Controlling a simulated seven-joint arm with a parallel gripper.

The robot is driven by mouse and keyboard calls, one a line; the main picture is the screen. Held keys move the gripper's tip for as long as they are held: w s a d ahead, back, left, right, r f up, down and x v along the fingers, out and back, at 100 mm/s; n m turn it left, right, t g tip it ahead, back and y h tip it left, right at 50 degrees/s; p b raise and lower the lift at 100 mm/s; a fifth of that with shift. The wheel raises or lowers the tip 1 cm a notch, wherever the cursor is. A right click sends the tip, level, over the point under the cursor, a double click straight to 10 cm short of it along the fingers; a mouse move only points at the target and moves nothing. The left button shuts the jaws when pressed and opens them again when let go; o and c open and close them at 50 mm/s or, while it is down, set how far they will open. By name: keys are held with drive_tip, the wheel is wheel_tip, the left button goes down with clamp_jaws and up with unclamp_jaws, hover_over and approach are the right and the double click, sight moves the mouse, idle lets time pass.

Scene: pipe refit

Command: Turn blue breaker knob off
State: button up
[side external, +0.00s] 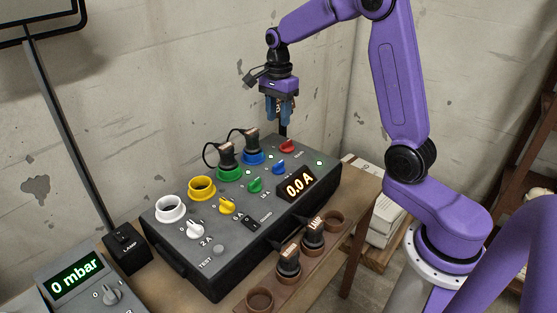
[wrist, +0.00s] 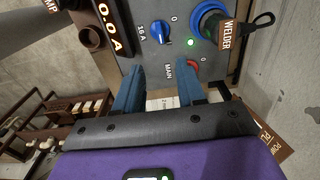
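The blue breaker knob (side external: 278,168) sits on the sloped top of the grey panel (side external: 228,254), near its right end. In the wrist view the blue knob (wrist: 161,32) lies beyond the fingertips, between a "16 A" mark and a "0" mark. I cannot clearly read which mark its pointer faces. A lit green lamp (wrist: 190,42) is beside it. My gripper (side external: 283,112) hangs above the panel's back right end, clear of the knob. In the wrist view my gripper (wrist: 161,78) has its two blue fingers apart with nothing between them.
The red MAIN knob (side external: 286,146) is close to the blue knob. A WELDER plug (side external: 252,142) stands in the blue socket (side external: 253,158), with another plug (side external: 228,155) in the green socket. The display (side external: 298,186) reads 0.0 A. Plugs stand in a wooden rack in front.

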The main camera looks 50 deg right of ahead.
sight(278, 163)
wheel_tip(278, 163, down, 15)
drive_tip(key=shift+f, duration=0.15)
idle(0.4)
clamp_jaws()
